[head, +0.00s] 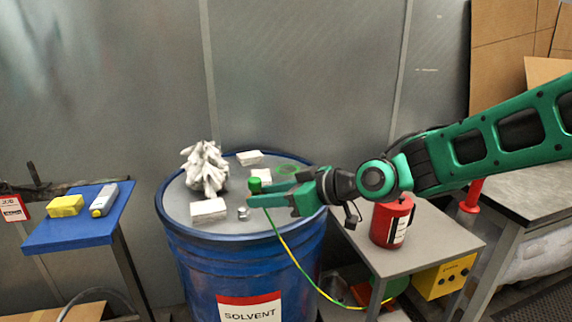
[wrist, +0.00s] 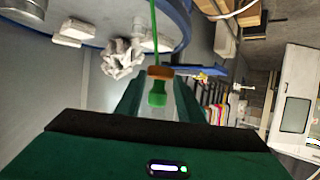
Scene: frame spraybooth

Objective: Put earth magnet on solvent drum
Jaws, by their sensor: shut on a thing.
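The solvent drum (head: 245,275) is blue with a grey lid and a red-and-white SOLVENT label. Its blue rim also shows at the top of the wrist view (wrist: 181,20). My gripper (head: 258,198) is over the drum's lid, shut on the earth magnet. The magnet's green part (head: 254,184) stands up at my fingertips, and a green-yellow cable hangs from there over the drum's front edge. In the wrist view the magnet (wrist: 157,95) is between the fingers, green with an orange-brown band. I cannot tell whether it touches the lid.
A blue side table (head: 85,232) is left. A red can (head: 391,222) stands on a grey table right.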

